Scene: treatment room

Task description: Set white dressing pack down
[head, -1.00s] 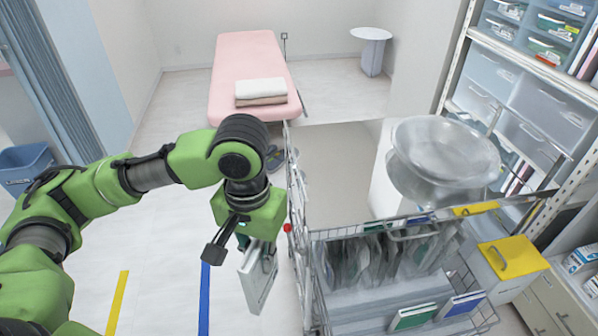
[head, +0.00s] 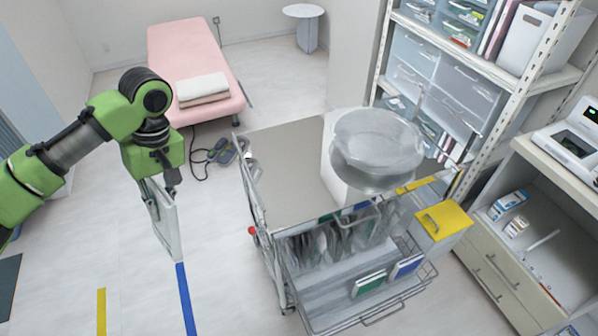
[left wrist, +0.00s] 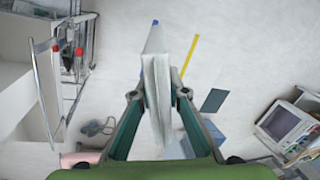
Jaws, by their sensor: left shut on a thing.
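The white dressing pack (head: 164,222) hangs upright and slightly tilted from my left gripper (head: 160,185) in the head view. It is held in the air over the floor, left of the wire cart and apart from it. In the left wrist view, the pack (left wrist: 156,85) stands edge-on between the two fingers of my left gripper (left wrist: 158,98), which are shut on it. My right gripper does not show in either view.
The metal cart (head: 290,138) has a bare top area beside a clear bowl (head: 376,150), and a wire basket (head: 340,275) with several packs. A pink bed (head: 190,60) with folded towels (head: 203,90) stands behind. Shelves (head: 500,60) are at right.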

